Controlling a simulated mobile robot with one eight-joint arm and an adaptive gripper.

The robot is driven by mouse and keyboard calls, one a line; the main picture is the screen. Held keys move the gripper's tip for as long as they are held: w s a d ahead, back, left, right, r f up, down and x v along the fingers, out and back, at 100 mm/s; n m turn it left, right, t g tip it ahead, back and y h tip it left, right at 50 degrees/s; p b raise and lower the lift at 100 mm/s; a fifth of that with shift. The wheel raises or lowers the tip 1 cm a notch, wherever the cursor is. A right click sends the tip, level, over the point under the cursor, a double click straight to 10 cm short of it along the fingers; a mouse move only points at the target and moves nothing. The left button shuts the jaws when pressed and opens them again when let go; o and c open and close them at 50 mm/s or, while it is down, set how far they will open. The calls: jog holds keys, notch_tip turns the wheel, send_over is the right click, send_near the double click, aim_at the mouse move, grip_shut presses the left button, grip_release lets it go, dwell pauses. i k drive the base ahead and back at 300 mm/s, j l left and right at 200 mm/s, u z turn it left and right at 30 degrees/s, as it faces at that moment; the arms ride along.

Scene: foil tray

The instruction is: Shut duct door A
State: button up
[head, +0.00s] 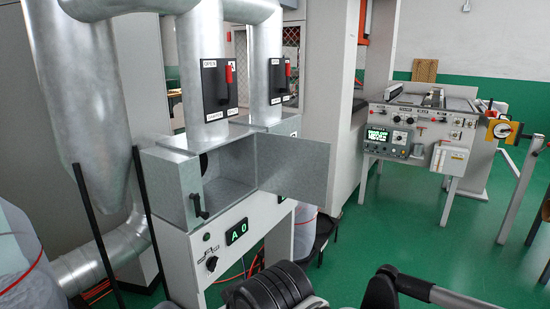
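The grey metal duct box (170,186) stands on a white stand, with a green-lit display (236,231) reading "A 0" below it. Its door (295,168), a flat metal panel, is swung wide open to the right, and the box's inside is exposed. A black latch handle (199,205) sits at the left edge of the opening. My gripper's fingers do not show. Dark parts that look like my own arm are at the bottom edge, in front of and below the box, apart from the door.
Vertical ducts with red-handled switch plates (219,86) rise above the box. A second box (271,125) stands behind it. A control bench (420,120) is at the right, with a yellow-headed post (503,131) beside it. Green floor (390,220) is clear between the door and bench.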

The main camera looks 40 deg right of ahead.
aim_at(297, 168)
jog(key=i+l+u, duration=0.2)
jog(key=l, duration=0.4)
jog(key=k+l+u, duration=0.2)
jog(key=l, duration=0.35)
jog(key=i+l+u, duration=0.2)
jog(key=l, duration=0.4)
jog(key=k+l+u, duration=0.2)
jog(key=l, duration=0.35)
jog(key=l+u, duration=0.2)
jog(key=l, duration=0.4)
jog(key=k+l+u, duration=0.2)
jog(key=l, duration=0.4)
jog(key=k+l+u, duration=0.2)
jog(key=l, duration=0.35)
jog(key=k+l+u, duration=0.2)
jog(key=l, duration=0.3)
jog(key=i+l+u, duration=0.2)
jog(key=l, duration=0.25)
